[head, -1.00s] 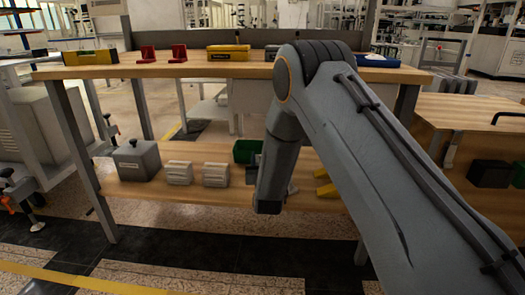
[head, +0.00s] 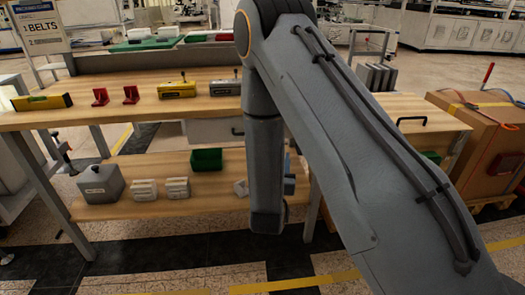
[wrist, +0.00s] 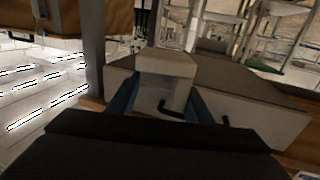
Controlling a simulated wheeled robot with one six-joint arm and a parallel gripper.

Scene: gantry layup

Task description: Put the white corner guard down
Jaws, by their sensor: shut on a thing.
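The white corner guard (wrist: 166,68) is between the fingers of my gripper (wrist: 162,103) in the wrist view. It looks like a pale, angular piece, and the gripper is shut on it. A grey drawer unit (wrist: 262,108) with a black handle shows behind it. In the head view my arm hides most of the gripper; a bluish part of it (head: 290,186) shows at the arm's right edge, in front of the lower shelf (head: 120,209). The guard cannot be made out there.
The bench top (head: 75,118) holds a yellow level (head: 42,102), red brackets (head: 100,96) and a yellow case (head: 177,90). The lower shelf bears a grey canister (head: 100,184), white blocks (head: 145,190), a green bin (head: 207,159) and a small pale piece (head: 240,188). A cardboard box (head: 475,150) stands right.

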